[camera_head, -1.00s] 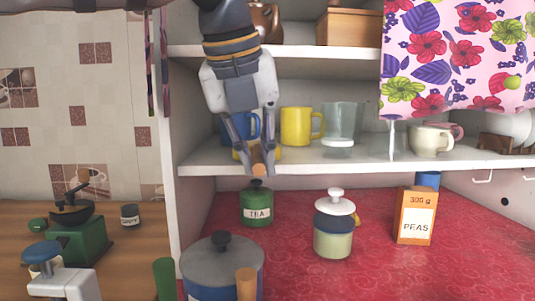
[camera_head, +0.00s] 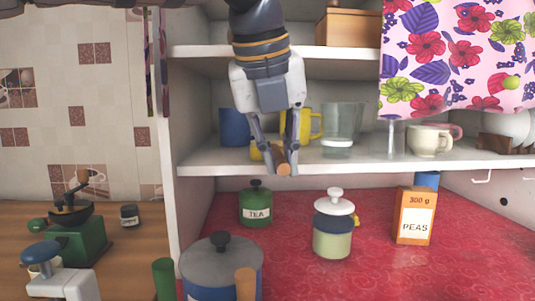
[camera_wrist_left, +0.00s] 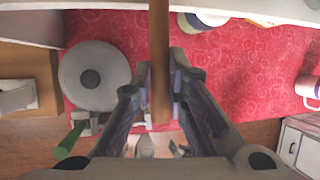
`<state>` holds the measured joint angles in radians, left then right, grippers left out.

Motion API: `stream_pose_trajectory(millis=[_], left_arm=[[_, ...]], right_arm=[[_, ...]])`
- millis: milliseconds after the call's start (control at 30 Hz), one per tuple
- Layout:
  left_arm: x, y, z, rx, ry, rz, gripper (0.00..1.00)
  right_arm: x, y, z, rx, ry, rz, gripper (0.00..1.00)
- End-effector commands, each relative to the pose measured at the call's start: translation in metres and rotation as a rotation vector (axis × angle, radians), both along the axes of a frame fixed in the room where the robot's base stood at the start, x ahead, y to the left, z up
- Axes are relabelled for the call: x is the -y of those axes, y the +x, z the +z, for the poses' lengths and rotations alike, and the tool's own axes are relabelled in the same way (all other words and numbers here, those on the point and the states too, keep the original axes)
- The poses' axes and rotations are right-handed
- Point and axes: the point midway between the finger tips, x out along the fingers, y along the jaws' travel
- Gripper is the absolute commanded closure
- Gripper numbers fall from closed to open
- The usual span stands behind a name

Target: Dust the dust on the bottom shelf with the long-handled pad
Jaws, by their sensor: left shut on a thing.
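My left gripper (camera_head: 272,168) is shut on the brown wooden handle (camera_head: 284,170) of the long-handled pad, at the front edge of the bottom shelf (camera_head: 350,168). In the left wrist view the handle (camera_wrist_left: 160,60) runs between the fingers (camera_wrist_left: 160,95) up to the top edge of the picture. A small yellow patch (camera_head: 257,151) shows behind the fingers just above the shelf; I cannot tell for sure whether it is the pad. I cannot make out the dust on the shelf. My right gripper is not in view.
On the bottom shelf stand a blue mug (camera_head: 234,127), a yellow mug (camera_head: 303,125) partly behind my gripper, a glass (camera_head: 340,125) and a cream cup (camera_head: 428,140). Below are a green tea canister (camera_head: 256,205), a lidded jar (camera_head: 333,230), a peas box (camera_head: 415,215) and a pot (camera_head: 222,265).

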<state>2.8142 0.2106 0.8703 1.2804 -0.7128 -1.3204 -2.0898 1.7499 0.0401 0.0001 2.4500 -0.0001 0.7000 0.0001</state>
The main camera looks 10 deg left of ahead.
Motion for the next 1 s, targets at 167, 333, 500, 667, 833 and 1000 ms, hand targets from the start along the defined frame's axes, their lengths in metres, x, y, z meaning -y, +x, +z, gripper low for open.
stream_pose_trajectory(millis=[167,333,500,667,833,1000], left_arm=[[0.010,0.003,-0.001,-0.001,0.000,0.000,1.00],[0.014,0.004,-0.001,-0.001,-0.002,0.000,1.00],[0.014,0.004,0.000,-0.001,-0.001,0.001,1.00],[0.014,0.005,0.008,0.001,-0.001,0.001,1.00],[0.015,0.001,0.015,0.001,0.000,-0.001,1.00],[0.022,-0.024,0.015,0.002,0.001,-0.002,1.00]], right_arm=[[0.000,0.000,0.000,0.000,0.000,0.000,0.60],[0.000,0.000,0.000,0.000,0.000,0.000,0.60],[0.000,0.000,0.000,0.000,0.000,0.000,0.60],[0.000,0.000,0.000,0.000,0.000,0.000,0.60],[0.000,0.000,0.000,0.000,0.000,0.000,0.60],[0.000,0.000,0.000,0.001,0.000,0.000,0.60]])
